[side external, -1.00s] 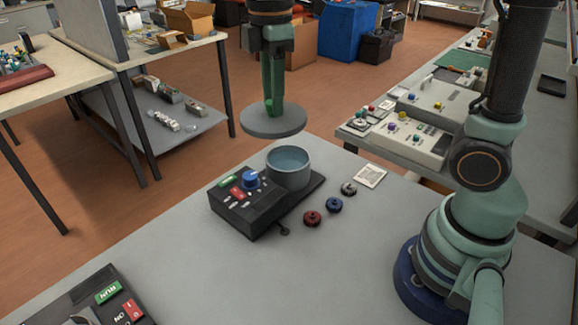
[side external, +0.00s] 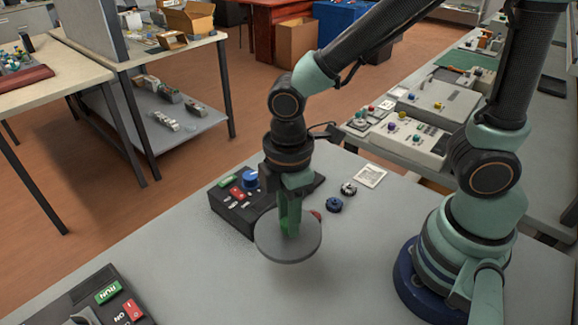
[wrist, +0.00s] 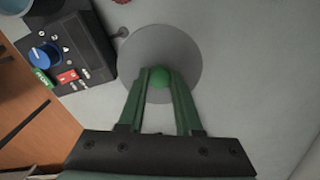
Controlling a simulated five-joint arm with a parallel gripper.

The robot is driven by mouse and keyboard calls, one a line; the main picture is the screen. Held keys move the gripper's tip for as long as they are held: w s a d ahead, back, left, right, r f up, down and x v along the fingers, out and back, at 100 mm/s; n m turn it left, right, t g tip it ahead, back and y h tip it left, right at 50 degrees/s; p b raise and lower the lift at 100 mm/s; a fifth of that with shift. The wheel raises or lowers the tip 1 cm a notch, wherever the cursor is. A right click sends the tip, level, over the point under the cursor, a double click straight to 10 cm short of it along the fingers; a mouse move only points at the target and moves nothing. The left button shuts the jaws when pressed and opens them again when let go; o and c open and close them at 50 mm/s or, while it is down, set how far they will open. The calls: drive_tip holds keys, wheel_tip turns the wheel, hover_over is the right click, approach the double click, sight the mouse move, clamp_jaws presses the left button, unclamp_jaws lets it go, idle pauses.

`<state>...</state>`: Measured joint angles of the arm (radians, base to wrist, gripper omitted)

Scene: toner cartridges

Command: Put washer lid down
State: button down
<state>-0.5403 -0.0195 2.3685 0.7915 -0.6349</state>
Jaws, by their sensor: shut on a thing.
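My gripper (side external: 290,230) has green fingers and is shut on the green knob of the washer lid (side external: 275,250), a flat grey disc. In the wrist view, the knob (wrist: 160,78) sits between the fingertips and the lid (wrist: 180,50) spreads out around it. The lid looks level and held above the grey table, in front of the black washer unit (side external: 236,216). The unit has a blue dial (side external: 250,179), a red switch and a green label. Its round tub is hidden behind my arm in the side view; a bit of it (wrist: 10,4) shows at the wrist view's top left corner.
A blue knob piece (side external: 334,205), a dark grey one (side external: 348,188) and a partly hidden red one lie right of the lid. A white card (side external: 370,176) lies behind them. Another control box (side external: 105,297) stands front left. The table's front middle is clear.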

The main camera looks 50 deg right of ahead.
sight(288, 248)
wheel_tip(288, 248, down, 9)
idle(0.5)
drive_tip(key=shift+f, duration=0.15)
drive_tip(key=c, duration=0.6)
unclamp_jaws()
wheel_tip(288, 248, up, 12)
drive_tip(key=shift+r, duration=0.1)
drive_tip(key=w+d+r+m+t, duration=0.1)
drive_tip(key=d+r+m+t, duration=0.1)
drive_tip(key=d+r+m, duration=0.3)
drive_tip(key=w+d+r+m+t, duration=0.2)
drive_tip(key=d+r+m, duration=0.3)
drive_tip(key=d+m, duration=0.3)
drive_tip(key=shift+w+d+r+t, duration=0.25)
drive_tip(key=shift+d+r+t, duration=0.15)
drive_tip(key=shift+d+t, duration=0.55)
